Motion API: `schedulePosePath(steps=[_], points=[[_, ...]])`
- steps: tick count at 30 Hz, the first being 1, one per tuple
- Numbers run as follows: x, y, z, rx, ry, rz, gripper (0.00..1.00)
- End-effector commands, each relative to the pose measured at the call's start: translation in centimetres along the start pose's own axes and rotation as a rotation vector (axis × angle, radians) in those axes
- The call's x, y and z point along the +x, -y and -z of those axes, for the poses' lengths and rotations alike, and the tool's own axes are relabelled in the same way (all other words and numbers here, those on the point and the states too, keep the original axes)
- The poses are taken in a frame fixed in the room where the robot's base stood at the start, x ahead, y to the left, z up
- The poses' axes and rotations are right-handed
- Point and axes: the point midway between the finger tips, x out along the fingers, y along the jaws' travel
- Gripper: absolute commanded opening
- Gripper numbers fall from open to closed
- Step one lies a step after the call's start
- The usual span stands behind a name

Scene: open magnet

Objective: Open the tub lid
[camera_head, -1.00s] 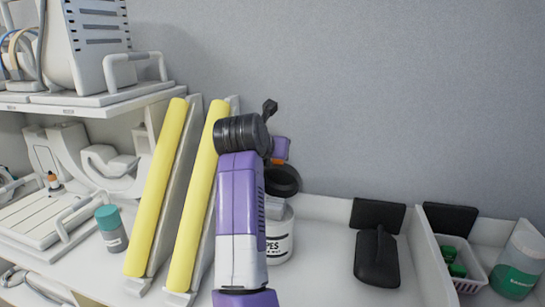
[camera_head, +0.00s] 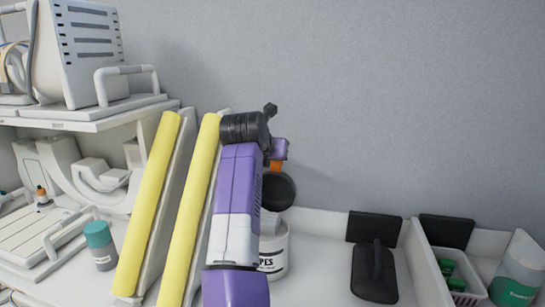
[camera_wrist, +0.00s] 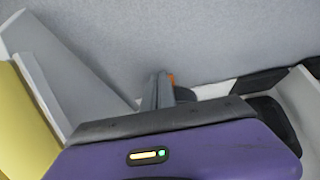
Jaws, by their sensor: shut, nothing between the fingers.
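The white tub (camera_head: 274,258) with dark lettering stands on the counter, its left part hidden behind my arm. A round black lid (camera_head: 280,191) shows above the back of the tub, tilted up with its face towards me. In the wrist view a dark part of what looks like the lid (camera_wrist: 184,94) shows just right of my gripper. My gripper (camera_wrist: 161,90) is shut and empty there, its grey fingers close together. A small orange piece shows beside the fingertips; I cannot tell what it belongs to. In the head view my arm mostly hides the fingers, so contact with the lid is unclear.
Two slanted yellow pads (camera_head: 153,205) on grey boards stand close left of my arm. A black pad-shaped object (camera_head: 375,272) lies to the right. A basket (camera_head: 462,289) and a green-filled bottle (camera_head: 518,270) are far right. The wall is behind.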

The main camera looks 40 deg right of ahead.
Motion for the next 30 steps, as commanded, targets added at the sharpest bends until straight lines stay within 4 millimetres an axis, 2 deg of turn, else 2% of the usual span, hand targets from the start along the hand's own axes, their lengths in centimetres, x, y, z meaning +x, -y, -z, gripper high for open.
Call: schedulePosePath(steps=[10,24,30], points=[[-0.1,0.0,-0.1,0.000,0.000,0.000,0.00],[-1.0,0.0,-1.4,0.000,0.001,0.000,0.00],[-3.0,-0.2,-1.2,0.002,0.003,-0.003,0.00]])
